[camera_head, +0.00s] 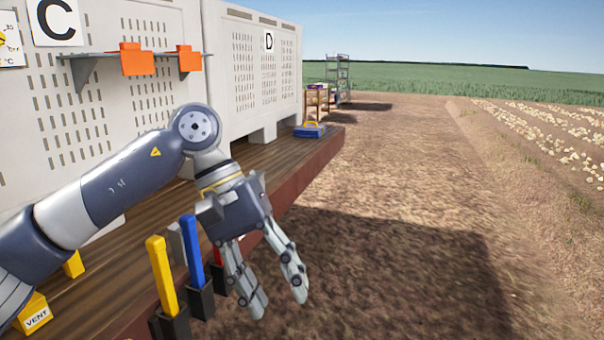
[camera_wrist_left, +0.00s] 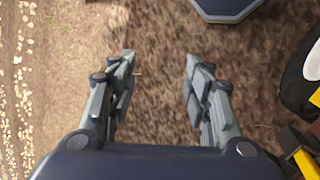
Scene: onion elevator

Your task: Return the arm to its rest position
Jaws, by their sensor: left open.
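My left arm comes in from the left in the head view, bent at the elbow. Its gripper (camera_head: 278,302) hangs pointing down past the front edge of the wooden deck, over bare soil. The fingers are apart with nothing between them. The left wrist view also shows the open gripper (camera_wrist_left: 160,80) with only brown ground between the fingertips. My right gripper is not in view.
Yellow (camera_head: 161,275) and blue (camera_head: 191,250) handles stand in black holders close beside the gripper. A red handle is partly hidden behind it. White slatted crates marked C and D (camera_head: 268,75) stand on the wooden deck (camera_head: 250,160). Open ground lies right.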

